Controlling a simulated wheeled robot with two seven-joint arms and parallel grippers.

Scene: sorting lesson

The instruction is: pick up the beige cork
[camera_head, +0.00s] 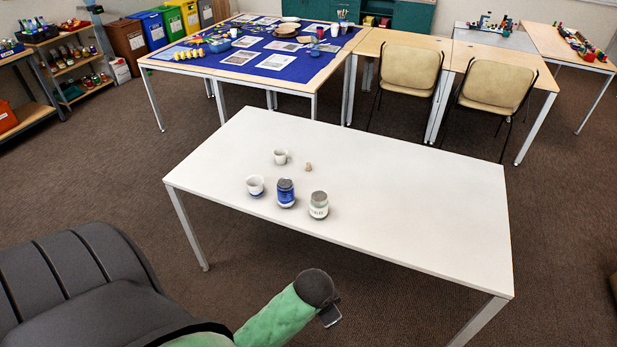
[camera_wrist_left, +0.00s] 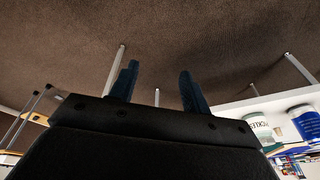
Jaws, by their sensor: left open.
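The beige cork (camera_head: 308,167) is a small upright piece on the white table (camera_head: 400,190), to the right of a white mug (camera_head: 281,157) and apart from it. In the left wrist view, the two dark fingers of my left gripper (camera_wrist_left: 158,88) are spread with nothing between them. The cork is not visible in that view. In the head view, a green arm link of mine with a dark joint ends low in the picture, in front of the table; the fingers cannot be made out there.
A second cup (camera_head: 255,186), a blue jar (camera_head: 286,193) and a pale grey-lidded jar (camera_head: 318,205) stand nearer than the cork. The table's right half is clear. Behind are a blue-covered table (camera_head: 283,62) and two chairs (camera_head: 408,68).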

